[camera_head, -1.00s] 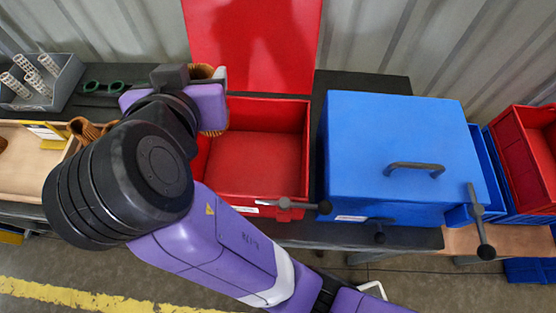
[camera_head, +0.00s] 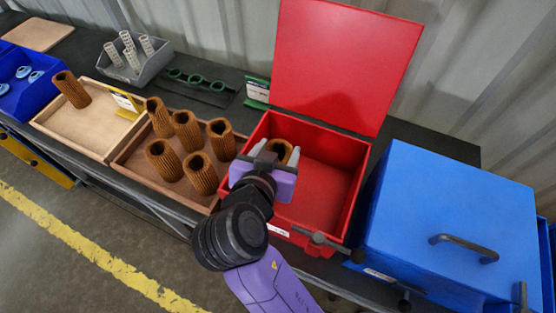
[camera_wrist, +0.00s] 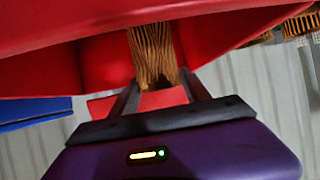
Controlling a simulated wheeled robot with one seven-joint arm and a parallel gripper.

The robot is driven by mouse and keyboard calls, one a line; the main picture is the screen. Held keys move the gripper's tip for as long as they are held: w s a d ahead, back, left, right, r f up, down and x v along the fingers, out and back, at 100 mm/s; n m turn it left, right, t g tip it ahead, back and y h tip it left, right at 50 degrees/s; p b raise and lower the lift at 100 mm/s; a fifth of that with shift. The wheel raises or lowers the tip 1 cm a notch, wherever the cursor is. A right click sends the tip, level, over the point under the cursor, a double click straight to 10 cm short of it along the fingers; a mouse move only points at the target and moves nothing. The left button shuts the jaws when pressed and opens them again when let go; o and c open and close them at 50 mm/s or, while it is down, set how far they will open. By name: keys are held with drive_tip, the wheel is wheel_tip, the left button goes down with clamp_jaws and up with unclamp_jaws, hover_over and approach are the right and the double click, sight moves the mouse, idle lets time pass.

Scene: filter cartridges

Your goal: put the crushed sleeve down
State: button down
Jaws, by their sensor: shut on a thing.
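A brown pleated sleeve (camera_head: 284,149) is between the fingers of my gripper (camera_head: 276,158) in the head view. It also shows in the wrist view (camera_wrist: 152,52), where my gripper's dark fingers (camera_wrist: 160,92) are shut on it. The gripper and sleeve are at the left part of the open red box (camera_head: 345,190), whose red walls surround the sleeve in the wrist view (camera_wrist: 95,62). The sleeve's lower end is hidden, so I cannot tell whether it touches the box floor. Any crushed part cannot be made out.
The red lid (camera_head: 345,65) stands open behind the box. To its left is a wooden tray (camera_head: 130,160) with several brown sleeves (camera_head: 186,130). A closed blue box (camera_head: 450,225) stands at the right. The red box's right side is clear.

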drive_tip(key=shift+f, duration=2.2)
drive_tip(key=shift+f, duration=0.15)
drive_tip(key=c, duration=0.5)
unclamp_jaws()
drive_tip(key=v, duration=1.2)
drive_tip(key=shift+r+b, duration=0.25)
drive_tip(key=shift+b, duration=0.1)
